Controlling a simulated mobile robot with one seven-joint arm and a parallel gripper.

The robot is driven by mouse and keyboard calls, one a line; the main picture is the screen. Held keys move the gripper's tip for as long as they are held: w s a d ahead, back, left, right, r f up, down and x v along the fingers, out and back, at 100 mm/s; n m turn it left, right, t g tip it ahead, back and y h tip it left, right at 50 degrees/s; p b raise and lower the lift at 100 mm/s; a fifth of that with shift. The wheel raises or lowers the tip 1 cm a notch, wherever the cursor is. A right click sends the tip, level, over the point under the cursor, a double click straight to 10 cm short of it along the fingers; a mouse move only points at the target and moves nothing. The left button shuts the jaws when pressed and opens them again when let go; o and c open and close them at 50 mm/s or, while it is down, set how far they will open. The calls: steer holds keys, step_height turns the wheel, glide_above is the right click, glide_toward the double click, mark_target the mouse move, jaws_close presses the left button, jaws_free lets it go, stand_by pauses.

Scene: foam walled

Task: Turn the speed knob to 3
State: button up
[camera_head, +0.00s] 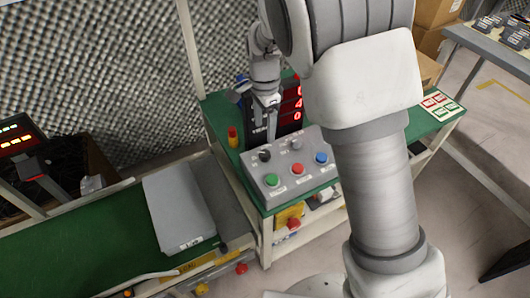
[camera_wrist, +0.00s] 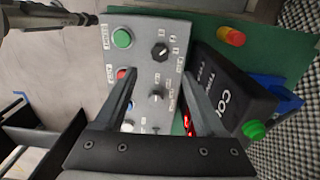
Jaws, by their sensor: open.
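The box has green (camera_head: 271,180), red (camera_head: 297,169) and blue (camera_head: 321,158) buttons. A dark display with red digits (camera_head: 290,103) stands behind it, close to my gripper. A red and yellow cylinder (camera_head: 232,137) stands left. A grey panel (camera_head: 178,208) lies on the green conveyor.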

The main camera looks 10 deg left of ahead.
mark_target(265, 153)
step_height(265, 153, down, 10)
steer(key=shift+f+b, duration=0.2)
steer(key=shift+b, duration=1)
jaws_close()
